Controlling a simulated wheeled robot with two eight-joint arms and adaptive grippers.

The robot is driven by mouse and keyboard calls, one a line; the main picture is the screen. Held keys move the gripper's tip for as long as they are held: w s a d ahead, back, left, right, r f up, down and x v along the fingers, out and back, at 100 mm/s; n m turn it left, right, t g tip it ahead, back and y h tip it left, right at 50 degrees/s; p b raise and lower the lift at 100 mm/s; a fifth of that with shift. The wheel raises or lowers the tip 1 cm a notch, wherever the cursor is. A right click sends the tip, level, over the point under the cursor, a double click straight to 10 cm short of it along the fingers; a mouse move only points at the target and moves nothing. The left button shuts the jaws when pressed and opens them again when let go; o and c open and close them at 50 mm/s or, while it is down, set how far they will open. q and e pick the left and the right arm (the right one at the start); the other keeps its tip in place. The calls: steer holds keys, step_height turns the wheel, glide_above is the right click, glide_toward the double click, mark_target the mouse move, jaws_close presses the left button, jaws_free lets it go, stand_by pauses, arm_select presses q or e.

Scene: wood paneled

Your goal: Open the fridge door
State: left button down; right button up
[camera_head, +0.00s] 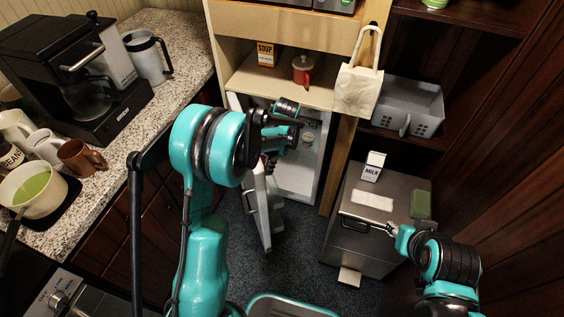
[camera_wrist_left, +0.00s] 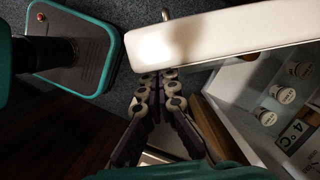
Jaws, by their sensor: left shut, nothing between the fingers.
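The small white fridge (camera_head: 307,180) stands under the shelf in the head view. Its door (camera_head: 262,205) is ajar, swung out toward me, and a gap shows the interior. In the left wrist view the door (camera_wrist_left: 225,33) is a pale slab across the top, with its handle (camera_wrist_left: 166,15) on the far side. My left gripper (camera_head: 280,125) is in front of the fridge opening. Its fingers (camera_wrist_left: 160,88) are shut and empty, close to the door's edge on the interior side; I cannot tell if they touch it. My right gripper (camera_head: 396,232) is partly hidden by its arm.
Several containers (camera_wrist_left: 283,94) show inside the fridge. A granite counter (camera_head: 180,50) with a coffee maker (camera_head: 85,70) and mugs is at left. Dark carpet lies in front of the fridge.

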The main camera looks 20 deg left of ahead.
arm_select(q)
steer(key=s+a+m, duration=0.2)
steer(key=s+a, duration=0.4)
steer(key=a, duration=0.6)
steer(key=s+a+m+t, duration=0.1)
steer(key=s+a+m, duration=0.2)
steer(key=a, duration=0.9)
steer(key=shift+s+a+m+y, duration=0.3)
steer(key=shift+s, duration=1.05)
arm_select(e)
steer(key=shift+f, duration=0.3)
